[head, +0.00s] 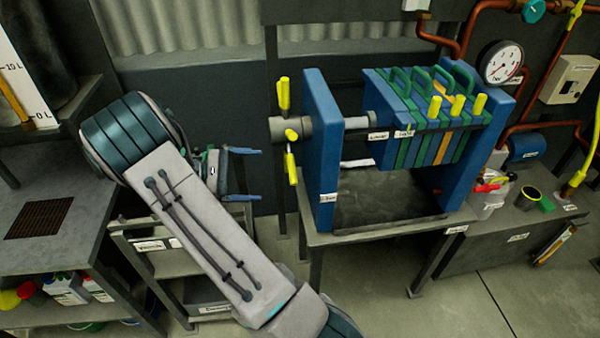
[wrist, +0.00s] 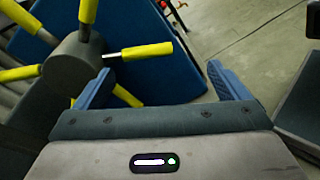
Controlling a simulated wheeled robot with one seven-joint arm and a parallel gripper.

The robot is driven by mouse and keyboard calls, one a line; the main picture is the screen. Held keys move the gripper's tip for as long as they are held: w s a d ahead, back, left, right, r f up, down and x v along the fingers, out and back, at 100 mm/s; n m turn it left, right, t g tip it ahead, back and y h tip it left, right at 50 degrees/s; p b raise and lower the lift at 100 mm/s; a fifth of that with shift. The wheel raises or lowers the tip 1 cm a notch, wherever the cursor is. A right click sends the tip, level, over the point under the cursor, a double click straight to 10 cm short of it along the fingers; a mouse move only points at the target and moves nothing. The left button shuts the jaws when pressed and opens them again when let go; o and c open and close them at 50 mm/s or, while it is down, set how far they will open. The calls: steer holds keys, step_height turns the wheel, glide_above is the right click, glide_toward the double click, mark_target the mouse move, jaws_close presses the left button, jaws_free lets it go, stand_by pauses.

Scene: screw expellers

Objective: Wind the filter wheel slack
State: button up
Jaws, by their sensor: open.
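The filter wheel is a grey hub (head: 305,133) with yellow-gripped spokes, on the left end of the blue filter press (head: 322,150). In the wrist view the hub (wrist: 75,68) is at upper left, with several yellow handles around it. One yellow handle (wrist: 148,50) points right, ahead of the gap between my fingers. My gripper (head: 260,174) is open and empty, left of the wheel and lower than its hub, its blue fingers pointing right. In the wrist view my gripper (wrist: 160,78) spreads its fingers wide, the left one close to the hub; contact cannot be told.
Green, blue and orange plates (head: 425,125) hang at the right of the press, above a dark tray (head: 385,200). A pressure gauge (head: 501,63) and copper pipes stand beyond. A shelf (head: 180,265) is below my arm. The floor at front right is clear.

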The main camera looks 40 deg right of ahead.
steer(key=s+d+f+h, duration=0.1)
steer(key=s+d, duration=0.4)
steer(key=d, duration=0.7)
steer(key=shift+s+f+g+h, duration=0.15)
steer(key=shift+g+h, duration=0.15)
steer(key=shift+h, duration=0.1)
